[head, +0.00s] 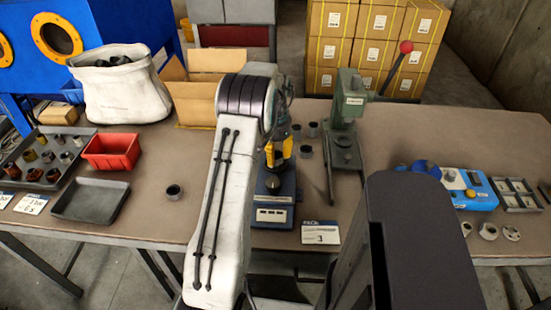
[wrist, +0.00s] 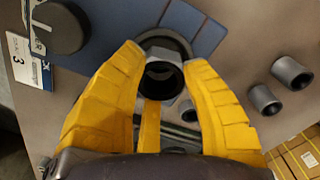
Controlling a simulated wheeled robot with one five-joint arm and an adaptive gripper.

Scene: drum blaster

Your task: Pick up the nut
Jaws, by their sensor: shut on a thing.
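My gripper (head: 274,152) has yellow fingers and hangs over the blue scale-like device (head: 273,212) at the middle of the table. In the wrist view my gripper (wrist: 162,58) is closed around a grey nut (wrist: 160,72) with a dark round hole. The nut sits between the two fingertips. A round grey rim and the blue device (wrist: 200,28) show just behind it. I cannot tell whether the nut touches the device. In the head view the nut is hidden by my fingers and arm.
Grey cylinders (wrist: 265,99) stand beside the device. A green press (head: 345,125) with a red-knobbed lever is to its right. A dark ring (head: 173,193), a grey tray (head: 91,201) and a red bin (head: 111,151) lie left. A blue box (head: 468,188) is right.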

